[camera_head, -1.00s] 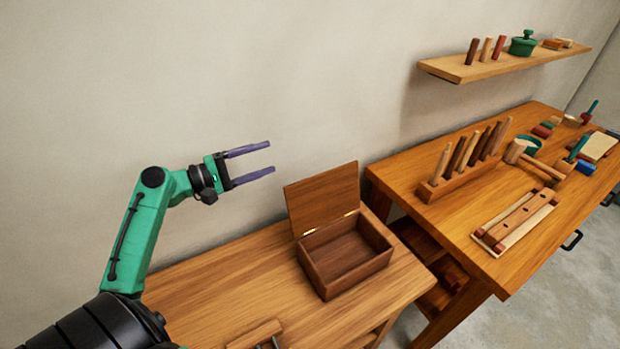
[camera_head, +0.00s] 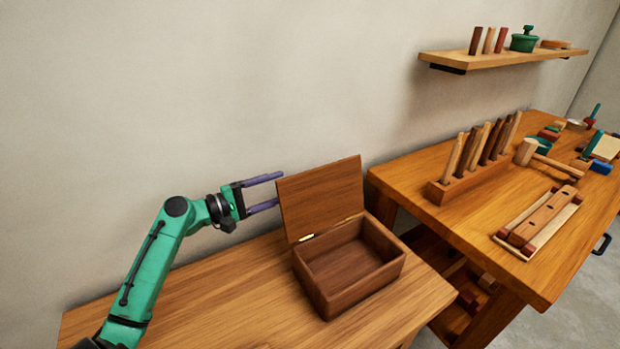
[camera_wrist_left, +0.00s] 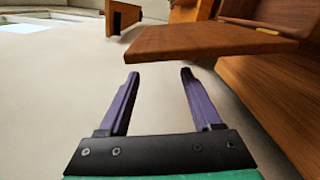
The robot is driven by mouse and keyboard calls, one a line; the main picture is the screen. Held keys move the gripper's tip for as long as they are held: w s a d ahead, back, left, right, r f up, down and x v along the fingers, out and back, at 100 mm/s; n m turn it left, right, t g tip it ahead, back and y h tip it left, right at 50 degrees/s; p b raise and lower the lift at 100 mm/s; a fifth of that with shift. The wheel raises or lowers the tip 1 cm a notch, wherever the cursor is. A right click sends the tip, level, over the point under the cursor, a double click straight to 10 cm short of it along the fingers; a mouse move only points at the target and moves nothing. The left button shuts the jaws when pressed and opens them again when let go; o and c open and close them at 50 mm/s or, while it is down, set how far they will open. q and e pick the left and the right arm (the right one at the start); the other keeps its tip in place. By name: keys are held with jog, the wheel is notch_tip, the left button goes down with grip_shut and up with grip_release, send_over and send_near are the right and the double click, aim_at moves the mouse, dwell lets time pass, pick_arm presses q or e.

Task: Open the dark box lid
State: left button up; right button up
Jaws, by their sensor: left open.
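The dark wooden box (camera_head: 350,292) sits on the low wooden bench, and its inside looks empty. Its lid (camera_head: 322,198) stands raised at the back left, roughly upright on brass hinges. My left gripper (camera_head: 280,190) is open and empty, left of the lid and close to its edge. In the left wrist view the two purple fingers of my gripper (camera_wrist_left: 158,75) are apart with nothing between them. The lid (camera_wrist_left: 208,40) lies just beyond them there. Whether a fingertip touches the lid I cannot tell. My right gripper is not in view.
The low bench (camera_head: 230,292) has bare room left of the box. A taller workbench (camera_head: 415,165) at the right carries a peg rack (camera_head: 470,170), a mallet (camera_head: 540,157) and several blocks. A wall shelf (camera_head: 490,60) hangs above. The plain wall stands close behind.

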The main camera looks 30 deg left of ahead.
aim_at(310, 177)
pick_arm(q)
jog(key=p+x, duration=0.2)
jog(key=x, duration=0.7)
jog(key=shift+w+d+r, duration=0.1)
jog(key=shift+w+d, duration=0.05)
jog(key=shift+w, duration=0.1)
jog(key=shift+w+d, duration=0.15)
jog(key=shift+w, duration=0.05)
grip_shut()
dwell(0.6)
